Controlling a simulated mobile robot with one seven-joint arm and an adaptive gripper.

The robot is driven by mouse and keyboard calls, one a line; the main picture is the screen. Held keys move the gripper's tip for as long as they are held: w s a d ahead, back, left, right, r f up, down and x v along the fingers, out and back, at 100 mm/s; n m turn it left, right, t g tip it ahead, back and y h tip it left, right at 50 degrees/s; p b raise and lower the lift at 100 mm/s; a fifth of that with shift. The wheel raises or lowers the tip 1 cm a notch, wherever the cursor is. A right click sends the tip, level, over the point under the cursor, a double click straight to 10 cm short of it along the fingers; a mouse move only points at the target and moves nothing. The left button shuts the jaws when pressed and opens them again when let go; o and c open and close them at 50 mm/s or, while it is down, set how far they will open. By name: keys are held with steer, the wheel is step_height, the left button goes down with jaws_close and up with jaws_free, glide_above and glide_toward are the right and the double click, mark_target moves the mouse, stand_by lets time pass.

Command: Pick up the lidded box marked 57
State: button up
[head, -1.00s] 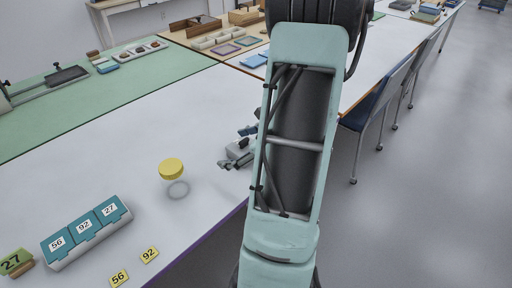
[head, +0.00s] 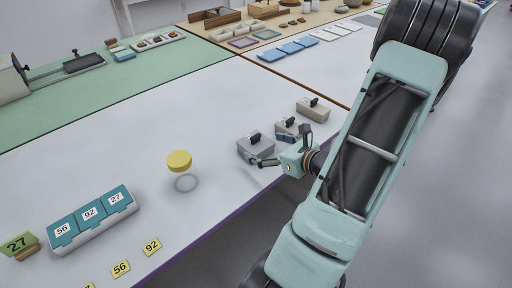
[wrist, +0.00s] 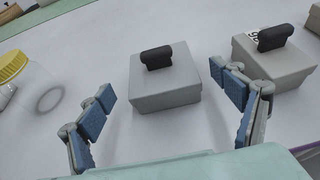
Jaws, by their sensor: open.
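Three lidded boxes with dark handles stand in a row on the white table: a grey near box (head: 256,148), a middle box (head: 290,127) and a beige far box (head: 313,109). My gripper (head: 272,149) is open and empty at the table's front edge, beside the near box. In the wrist view the near box (wrist: 165,88) lies ahead, between the blue-padded fingers of my gripper (wrist: 168,90). The middle box (wrist: 272,64) is right of it, with a partly hidden white label by its handle.
A clear jar with a yellow lid (head: 179,161) stands left of the boxes. A teal-lidded case (head: 92,220) marked 56, 92 and 27 and yellow number cards (head: 152,246) lie at the near left. White table between jar and boxes is clear.

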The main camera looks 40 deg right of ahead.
mark_target(259, 145)
steer(key=b+x, duration=0.1)
steer(key=x, duration=0.4)
steer(key=shift+d+f, duration=0.1)
steer(key=shift+f, duration=0.15)
steer(key=c, duration=1.3)
steer(key=shift+c, duration=0.3)
steer(key=shift+r, duration=0.2)
